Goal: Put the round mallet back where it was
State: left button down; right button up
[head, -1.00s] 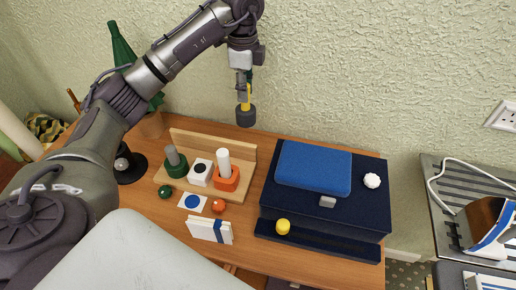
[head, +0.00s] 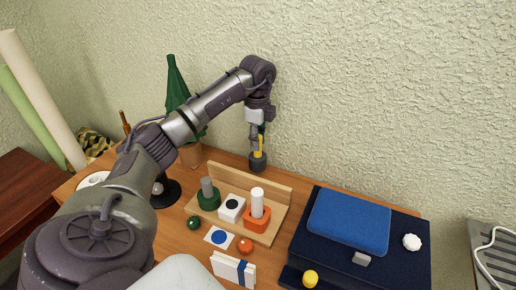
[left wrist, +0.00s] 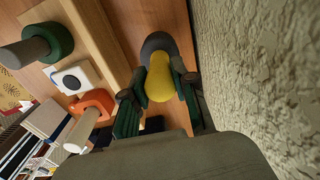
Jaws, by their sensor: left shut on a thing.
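My left gripper (head: 257,136) is shut on the yellow handle of a mallet (head: 258,162) with a dark grey rounded head. The mallet hangs head down at the back of the wooden desk, near the wall and behind the wooden rack (head: 279,184). In the left wrist view the mallet (left wrist: 160,78) sits between the green finger pads. On the rack stand a round green piece with a grey handle (head: 208,197), a white block with a black spot (head: 232,207) and an orange piece with a white handle (head: 257,212). My right gripper is not in view.
A dark blue case (head: 300,240) with a blue pouch (head: 349,221) on it stands right of the rack. In front lie a green ball (head: 193,222), an orange ball (head: 245,246), a blue-spotted card (head: 218,238) and a white banded stack (head: 233,269). A green umbrella (head: 175,88) stands behind my arm.

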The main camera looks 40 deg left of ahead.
pick_arm(q)
notch_tip(320, 180, down, 3)
jog(key=shift+f+p, duration=0.1)
jog(key=shift+p, duration=0.2)
jog(key=shift+f, duration=0.15)
jog(key=shift+f, duration=0.1)
jog(key=c, duration=0.9)
grip_release()
jog(key=shift+f, duration=0.1)
notch_tip(320, 180, up, 11)
jog(key=shift+r+b, duration=0.1)
jog(key=shift+b, duration=0.3)
jog(key=shift+d+r, duration=0.1)
jog(key=shift+r, duration=0.5)
